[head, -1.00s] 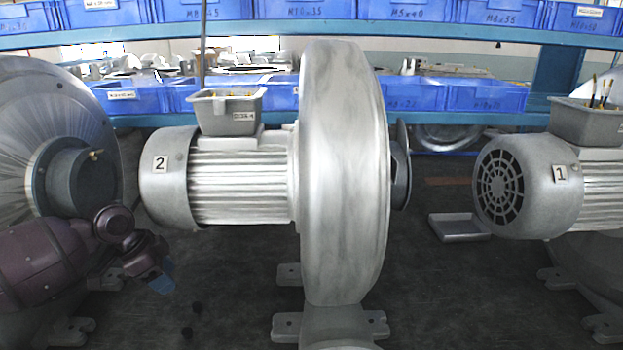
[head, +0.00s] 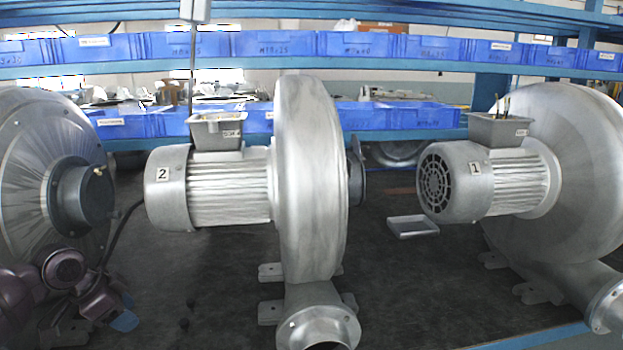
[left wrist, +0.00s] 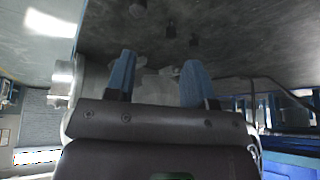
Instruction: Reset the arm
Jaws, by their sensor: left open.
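My purple left arm (head: 68,280) is at the lower left of the head view, in front of the left blower. Its gripper (head: 124,318) has blue fingertips and is low over the dark bench, left of the blower marked 2. In the left wrist view the two blue fingers of the gripper (left wrist: 158,76) stand apart with nothing between them. My right gripper is not in view.
The blower marked 2 (head: 312,190) stands mid-bench, the left blower (head: 30,170) beside my arm, the blower marked 1 (head: 545,200) at right. A small grey tray (head: 413,227) lies between the numbered blowers. Blue bins (head: 365,46) line the shelves behind.

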